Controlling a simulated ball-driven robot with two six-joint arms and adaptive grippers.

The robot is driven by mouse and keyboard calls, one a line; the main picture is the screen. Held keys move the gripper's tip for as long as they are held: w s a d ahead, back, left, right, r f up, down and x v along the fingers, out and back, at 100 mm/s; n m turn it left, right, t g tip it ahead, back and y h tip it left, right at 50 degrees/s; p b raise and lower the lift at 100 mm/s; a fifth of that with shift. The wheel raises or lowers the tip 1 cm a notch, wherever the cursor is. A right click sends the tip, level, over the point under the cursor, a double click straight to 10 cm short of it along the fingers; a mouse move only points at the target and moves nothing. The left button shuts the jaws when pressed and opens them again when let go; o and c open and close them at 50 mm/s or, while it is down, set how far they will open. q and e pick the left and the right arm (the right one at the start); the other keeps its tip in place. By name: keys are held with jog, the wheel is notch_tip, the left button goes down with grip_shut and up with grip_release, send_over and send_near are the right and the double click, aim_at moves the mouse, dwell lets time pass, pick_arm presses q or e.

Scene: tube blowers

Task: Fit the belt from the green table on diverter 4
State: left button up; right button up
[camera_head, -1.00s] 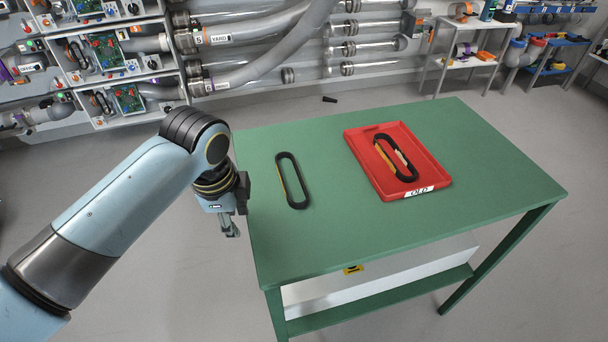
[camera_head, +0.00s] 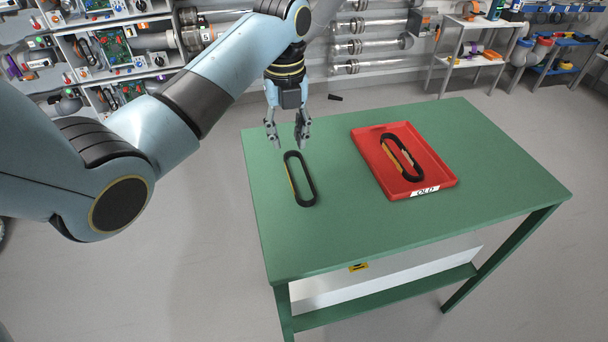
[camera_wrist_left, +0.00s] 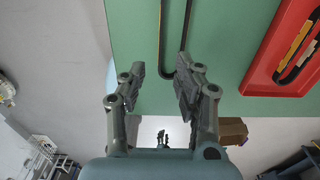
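A black belt loop (camera_head: 312,180) with a yellow inner edge lies flat on the green table (camera_head: 360,240), left of the red tray. It also shows in the left wrist view (camera_wrist_left: 161,45), partly cut off by the top edge. A second, worn-looking belt (camera_head: 417,160) lies in the red tray (camera_head: 447,181) labelled OLD. My left gripper (camera_head: 287,143) is open and empty, fingers pointing down, above the table near the belt's far end. In the left wrist view its two fingers (camera_wrist_left: 156,90) stand apart. My right gripper is out of view. I cannot make out which unit is diverter 4.
Shelves with green circuit boards (camera_head: 115,45) and clear tubes (camera_head: 372,46) line the back wall. A white shelf rack (camera_head: 470,62) and a blue rack (camera_head: 557,65) stand at the back right. The table's front half is clear.

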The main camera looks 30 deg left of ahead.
aim_at(291, 176)
pick_arm(q)
notch_tip(291, 176, down, 10)
jog(key=shift+d+f+b, duration=0.1)
jog(key=shift+f+b, duration=0.15)
jog(key=shift+b, duration=0.05)
grip_shut()
dwell(0.3)
